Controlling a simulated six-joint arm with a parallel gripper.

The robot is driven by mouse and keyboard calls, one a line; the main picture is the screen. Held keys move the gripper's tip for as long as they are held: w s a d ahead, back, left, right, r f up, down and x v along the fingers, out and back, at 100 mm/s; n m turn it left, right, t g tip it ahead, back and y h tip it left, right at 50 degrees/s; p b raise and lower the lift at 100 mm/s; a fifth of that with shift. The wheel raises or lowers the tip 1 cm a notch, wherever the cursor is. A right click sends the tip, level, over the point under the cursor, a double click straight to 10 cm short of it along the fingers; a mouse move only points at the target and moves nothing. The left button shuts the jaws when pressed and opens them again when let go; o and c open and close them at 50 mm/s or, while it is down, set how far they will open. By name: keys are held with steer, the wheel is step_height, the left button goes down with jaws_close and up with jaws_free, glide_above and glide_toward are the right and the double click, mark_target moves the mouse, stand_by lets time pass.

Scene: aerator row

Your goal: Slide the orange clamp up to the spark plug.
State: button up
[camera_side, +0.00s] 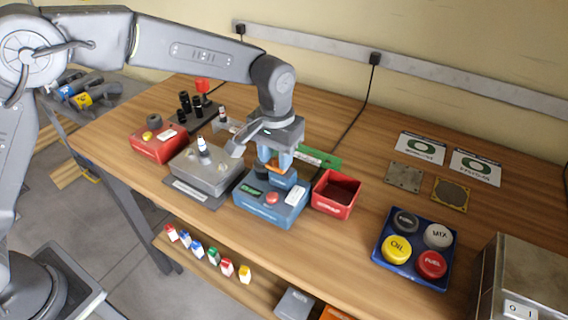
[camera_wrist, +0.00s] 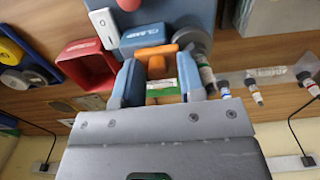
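The orange clamp (camera_wrist: 155,50) shows between and just beyond my blue fingertips in the wrist view. In the side view a small part of the orange clamp (camera_side: 275,167) shows between the fingers. My gripper (camera_side: 278,163) points down over the blue box; in the wrist view my gripper (camera_wrist: 160,75) has its fingers apart, on either side of the orange. I cannot tell if they press on it. A spark plug (camera_side: 203,146) with a white body stands upright on a grey metal block, left of my gripper. Any plug right at the clamp is hidden.
The blue box (camera_side: 270,206) has a red button. An empty-looking red bin (camera_side: 336,193) is close on its right, the grey block (camera_side: 206,168) close on its left. A red box (camera_side: 158,142) is farther left. A blue tray (camera_side: 414,249) with coloured caps is at right.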

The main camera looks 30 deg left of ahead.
step_height(320, 180, up, 8)
steer(key=shift+f, duration=0.15)
stand_by(0.5)
steer(key=shift+s+a+r, duration=0.1)
steer(key=shift+a+r, duration=0.1)
steer(key=shift+r, duration=0.15)
steer(key=s+a+r+t, duration=0.2)
steer(key=s+a+r, duration=0.2)
steer(key=s+a, duration=0.4)
steer(key=s+a+r+t, duration=0.2)
steer(key=s+a+r, duration=0.3)
steer(key=s, duration=0.5)
steer(key=s+a+f+t, duration=0.1)
steer(key=s+a+f, duration=0.3)
steer(key=s, duration=0.3)
steer(key=shift+f+t, duration=0.3)
steer(key=shift+f, duration=0.25)
steer(key=shift+c, duration=0.4)
